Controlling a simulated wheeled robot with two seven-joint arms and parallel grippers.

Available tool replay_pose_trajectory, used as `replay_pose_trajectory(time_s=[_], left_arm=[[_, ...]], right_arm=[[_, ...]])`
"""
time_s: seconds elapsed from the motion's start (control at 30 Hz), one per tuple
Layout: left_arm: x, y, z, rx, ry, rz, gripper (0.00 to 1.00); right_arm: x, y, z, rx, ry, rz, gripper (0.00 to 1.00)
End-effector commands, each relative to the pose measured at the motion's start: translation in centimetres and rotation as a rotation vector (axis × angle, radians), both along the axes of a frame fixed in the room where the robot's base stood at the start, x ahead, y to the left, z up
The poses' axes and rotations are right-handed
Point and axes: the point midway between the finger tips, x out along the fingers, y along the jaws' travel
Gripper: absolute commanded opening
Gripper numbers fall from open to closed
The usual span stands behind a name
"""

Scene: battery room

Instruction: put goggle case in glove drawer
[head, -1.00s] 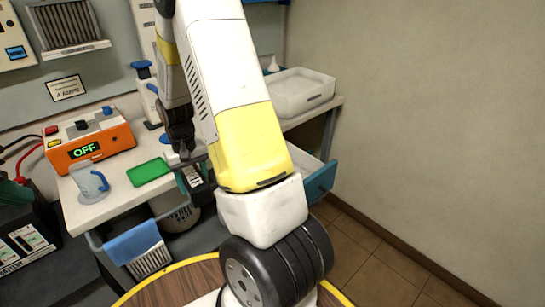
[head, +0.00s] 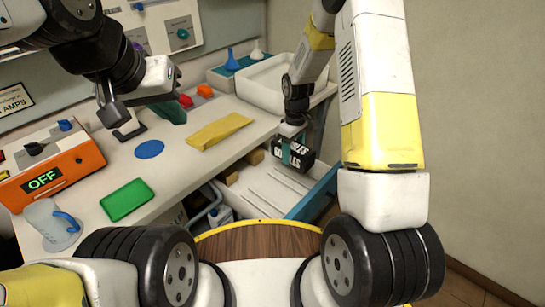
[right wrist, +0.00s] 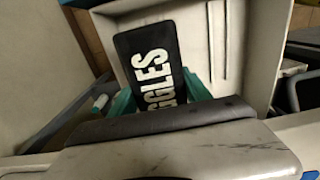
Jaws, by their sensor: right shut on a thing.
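The goggle case (head: 292,156) is a black box with white lettering. My right gripper (head: 291,138) is shut on it and holds it over the open drawer (head: 262,192), towards its back. The drawer has a pale inside and a blue front (head: 314,192). In the right wrist view the case (right wrist: 152,62) lies between teal finger pads, with the pale drawer (right wrist: 242,55) behind it. I cannot tell whether the case touches the drawer floor. My left gripper (head: 126,126) is above the bench at the left, apart from the case; its jaw gap is unclear.
The bench (head: 180,165) carries an orange OFF box (head: 50,172), a clear mug (head: 52,225), a green tray (head: 126,199), a blue disc (head: 149,149) and a yellow wedge (head: 219,131). A white bin (head: 262,88) stands behind. Wooden blocks (head: 231,177) lie by the drawer's left side.

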Motion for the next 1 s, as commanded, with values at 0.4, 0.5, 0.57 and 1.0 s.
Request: replay_pose_trajectory(time_s=[0.4, 0.5, 0.57, 1.0], left_arm=[[0.0, 0.0, 0.0, 0.0, 0.0, 0.0, 0.0], [0.0, 0.0, 0.0, 0.0, 0.0, 0.0, 0.0], [0.0, 0.0, 0.0, 0.0, 0.0, 0.0, 0.0], [0.0, 0.0, 0.0, 0.0, 0.0, 0.0, 0.0]], right_arm=[[0.0, 0.0, -5.5, -0.001, 0.001, -0.002, 0.06], [-0.1, -0.1, -6.9, -0.001, 0.002, -0.002, 0.06], [-0.1, -0.1, -7.8, -0.001, 0.003, -0.002, 0.06], [0.0, 0.0, -8.8, -0.001, -0.001, -0.003, 0.06]])
